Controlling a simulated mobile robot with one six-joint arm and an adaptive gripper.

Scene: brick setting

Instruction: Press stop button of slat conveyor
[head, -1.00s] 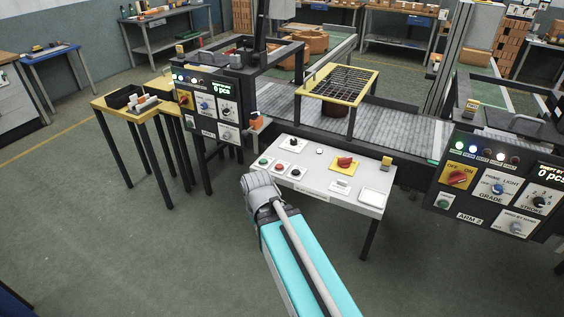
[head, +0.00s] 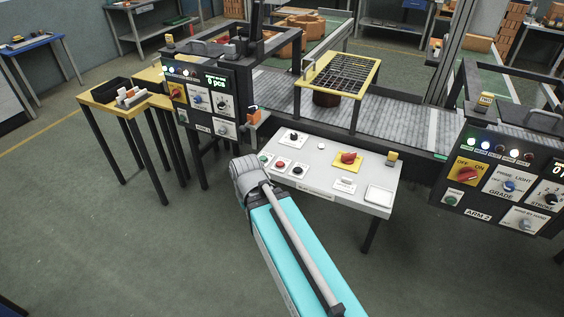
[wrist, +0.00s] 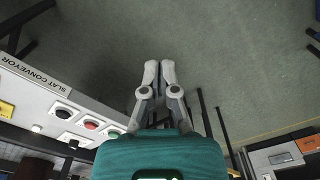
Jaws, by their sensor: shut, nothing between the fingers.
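The slat conveyor's white control desk (head: 325,186) stands in front of the conveyor in the head view. On its left side are a green button, a red button (head: 280,167) and a black button in a row. The wrist view shows the "SLAT CONVEYOR" label (wrist: 35,73) and the same row, with the red button (wrist: 91,125) between the black and green ones. My gripper (wrist: 160,70) is shut and empty, its fingertips over bare floor, to the side of the desk and apart from the buttons. In the head view my arm hides the gripper.
The slat conveyor (head: 395,118) runs behind, under a yellow-framed grid (head: 341,75). Control boxes stand left (head: 202,100) and right (head: 500,180). A yellow table (head: 97,97) is at left. The front floor is clear.

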